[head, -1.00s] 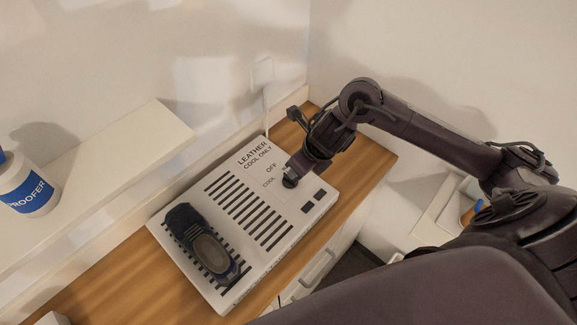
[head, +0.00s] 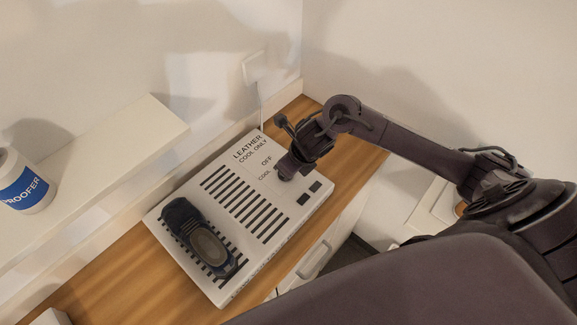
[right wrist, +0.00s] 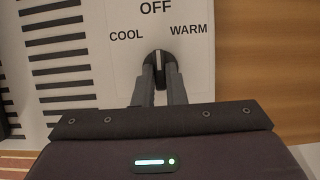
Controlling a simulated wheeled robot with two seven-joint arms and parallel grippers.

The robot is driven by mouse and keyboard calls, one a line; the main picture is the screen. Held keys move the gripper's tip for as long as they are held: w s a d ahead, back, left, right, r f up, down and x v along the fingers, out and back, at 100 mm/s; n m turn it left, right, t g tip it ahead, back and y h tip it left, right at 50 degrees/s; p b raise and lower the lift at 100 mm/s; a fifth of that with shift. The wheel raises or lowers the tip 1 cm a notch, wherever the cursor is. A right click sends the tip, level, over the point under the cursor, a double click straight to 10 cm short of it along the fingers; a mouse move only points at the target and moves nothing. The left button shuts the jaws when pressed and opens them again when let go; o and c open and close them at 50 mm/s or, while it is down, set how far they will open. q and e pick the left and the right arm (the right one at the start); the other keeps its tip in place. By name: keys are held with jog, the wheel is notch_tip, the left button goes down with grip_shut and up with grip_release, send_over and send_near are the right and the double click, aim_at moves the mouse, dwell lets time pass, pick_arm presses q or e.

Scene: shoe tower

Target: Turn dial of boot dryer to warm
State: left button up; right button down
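The boot dryer (head: 207,183) is a flat white box with black slots on the wooden counter. A dark shoe (head: 198,236) lies on its left part. Its black dial (right wrist: 160,60) has a light stripe pointing up toward OFF, with COOL at upper left and WARM at upper right in the right wrist view. My right gripper (head: 285,174) is down at the dial; in the right wrist view its two fingers (right wrist: 160,80) sit on either side of the dial and look closed on it. In the head view the gripper hides the dial and WARM. My left gripper is not in view.
Two dark switches (head: 309,193) sit near the dryer's right edge. A white shelf (head: 110,160) holds a white and blue proofer bottle (head: 24,185) at left. A wall outlet (head: 255,67) with a cord is behind. The wooden counter (head: 345,150) is clear right of the dryer.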

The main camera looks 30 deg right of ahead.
jog(key=shift+m, duration=0.3)
jog(key=shift+a+r+m+h+p, duration=0.15)
jog(key=shift+m+h+p, duration=0.25)
jog(key=shift+m+p, duration=0.35)
jog(key=m+h+p, duration=0.1)
jog(key=m, duration=0.1)
jog(key=shift+a+r+m+p, duration=0.1)
jog(key=shift+m+p, duration=0.2)
jog(key=shift+m, duration=0.05)
jog(key=m+p, duration=0.2)
jog(key=m+h+p, duration=0.1)
jog(key=m, duration=0.1)
jog(key=shift+a+h+p, duration=0.2)
jog(key=shift+h+p, duration=0.1)
jog(key=shift+p, duration=0.05)
jog(key=shift+w+m+p, duration=0.1)
jog(key=shift+m+p, duration=0.3)
jog(key=shift+m, duration=0.2)
jog(key=shift+f, duration=0.2)
jog(key=c, duration=1.5)
grip_release()
